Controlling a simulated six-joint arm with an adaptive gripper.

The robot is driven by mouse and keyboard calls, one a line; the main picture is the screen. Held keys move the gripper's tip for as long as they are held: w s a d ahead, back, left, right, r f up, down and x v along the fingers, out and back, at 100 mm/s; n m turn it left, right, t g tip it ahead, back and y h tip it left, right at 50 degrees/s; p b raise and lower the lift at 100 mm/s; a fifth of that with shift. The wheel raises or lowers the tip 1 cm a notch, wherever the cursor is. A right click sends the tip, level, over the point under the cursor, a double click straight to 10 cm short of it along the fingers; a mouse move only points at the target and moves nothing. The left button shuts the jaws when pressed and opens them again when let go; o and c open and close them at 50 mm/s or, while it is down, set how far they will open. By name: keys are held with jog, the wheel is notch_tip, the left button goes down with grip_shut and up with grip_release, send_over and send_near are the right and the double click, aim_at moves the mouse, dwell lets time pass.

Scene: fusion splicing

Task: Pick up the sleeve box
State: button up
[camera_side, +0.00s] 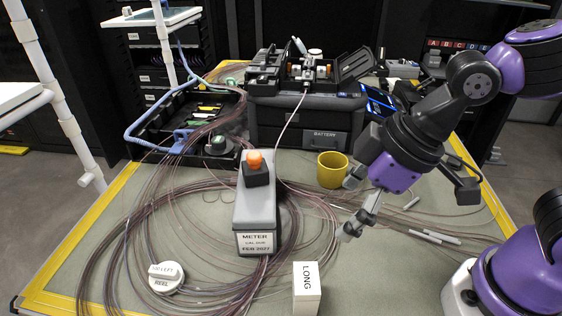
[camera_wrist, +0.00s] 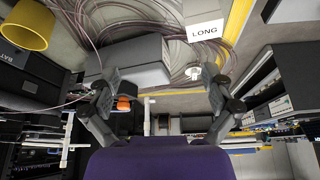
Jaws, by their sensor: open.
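The sleeve box appears to be the small white box marked LONG (camera_side: 306,292), standing at the front of the table in the side view. The white box also shows at the top of the wrist view (camera_wrist: 205,28), partly cut off by the frame edge. My gripper (camera_side: 352,207) is above the table, behind and to the right of the white box in the side view, apart from it. The fingers are spread in the wrist view (camera_wrist: 160,84), with nothing between them.
A grey meter (camera_side: 257,205) with an orange knob stands left of my gripper. A yellow mug (camera_side: 332,169) is behind it. Cable coils (camera_side: 130,215) and a white reel (camera_side: 166,277) lie left. Thin pale rods (camera_side: 434,237) lie right. The splicer (camera_side: 305,72) is at the back.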

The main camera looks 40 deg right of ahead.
aim_at(310, 277)
jog(key=a+f+n, duration=0.1)
jog(key=a+f, duration=0.1)
jog(key=s+a+f+n, duration=0.1)
jog(key=a+f, duration=0.1)
jog(key=a+f+n+g, duration=0.1)
jog(key=a+f, duration=0.1)
jog(key=shift+s+a+f+y, duration=0.1)
jog(key=shift+s+a+y, duration=0.2)
jog(key=shift+a+y, duration=0.1)
jog(key=shift+d+x, duration=0.15)
jog(key=shift+x, duration=1.35)
jog(key=shift+d+x, duration=0.15)
jog(key=shift+x, duration=1.35)
jog(key=shift+f, duration=0.15)
jog(key=c, duration=1.2)
